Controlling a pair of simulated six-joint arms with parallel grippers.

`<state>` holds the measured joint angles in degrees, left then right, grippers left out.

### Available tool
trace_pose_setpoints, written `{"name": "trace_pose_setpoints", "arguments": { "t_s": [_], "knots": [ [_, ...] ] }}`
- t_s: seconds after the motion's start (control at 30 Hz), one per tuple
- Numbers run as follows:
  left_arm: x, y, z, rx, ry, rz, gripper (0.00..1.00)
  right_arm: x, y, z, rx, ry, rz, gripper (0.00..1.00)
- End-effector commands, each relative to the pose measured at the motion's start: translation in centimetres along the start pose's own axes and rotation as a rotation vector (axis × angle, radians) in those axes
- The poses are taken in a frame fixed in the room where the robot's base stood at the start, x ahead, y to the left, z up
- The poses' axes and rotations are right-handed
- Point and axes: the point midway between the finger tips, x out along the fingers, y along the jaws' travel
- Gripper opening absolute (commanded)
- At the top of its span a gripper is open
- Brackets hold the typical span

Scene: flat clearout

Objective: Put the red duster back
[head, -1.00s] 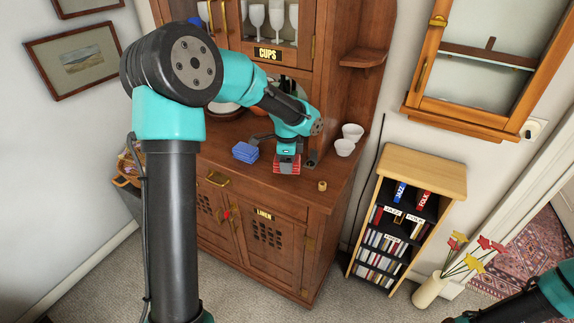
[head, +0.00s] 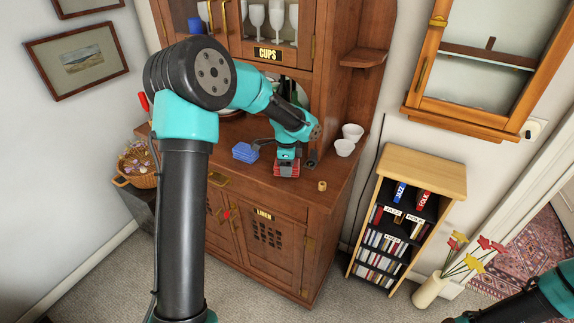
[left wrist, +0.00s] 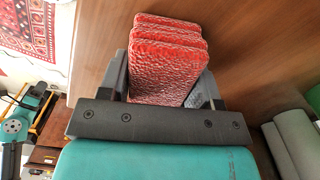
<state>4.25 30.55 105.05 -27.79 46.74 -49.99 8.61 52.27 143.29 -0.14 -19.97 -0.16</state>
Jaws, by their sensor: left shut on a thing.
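The red duster (head: 287,169) is a thick folded red cloth at the wooden counter of the dresser. My left gripper (head: 287,158) reaches down over it from above. The left wrist view shows the red duster (left wrist: 168,55) between the two dark fingers of my left gripper (left wrist: 163,80), which is shut on it. I cannot tell whether its underside touches the counter. A blue folded cloth stack (head: 245,152) lies just left of it, apart from it. Part of my right arm shows at the lower right, but its gripper is out of view.
The dresser (head: 240,195) has a LINEN-labelled lower cupboard, shut, and a CUPS-labelled glazed cupboard above. Two white cups (head: 345,147) and a small wooden cylinder (head: 322,186) stand right of the gripper. A bookcase (head: 412,215), vase (head: 430,290) and wicker basket (head: 138,168) stand around.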

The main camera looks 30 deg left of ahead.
Motion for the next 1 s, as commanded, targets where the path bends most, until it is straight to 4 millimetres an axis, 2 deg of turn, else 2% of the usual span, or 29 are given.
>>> {"name": "trace_pose_setpoints", "arguments": {
  "t_s": [0.27,0.3,0.53,0.83,1.0],
  "knots": [
    [0.2,0.0,0.0,0.001,0.000,0.000,0.36,0.0,0.0,0.0,0.000,0.000,0.000,0.00],
    [0.2,0.0,0.0,0.001,0.000,0.000,0.61,0.0,0.0,0.0,0.000,0.000,0.000,0.00],
    [0.1,0.0,0.0,0.001,0.000,0.000,0.83,0.0,0.0,0.0,0.000,0.000,0.000,0.00],
    [0.0,0.0,0.0,0.000,0.000,-0.001,0.84,0.0,0.0,0.0,0.000,0.000,0.000,0.00],
    [-1.2,0.0,0.0,0.001,0.000,-0.003,0.84,0.0,0.0,0.0,0.000,0.000,0.000,0.00]
  ]
}}
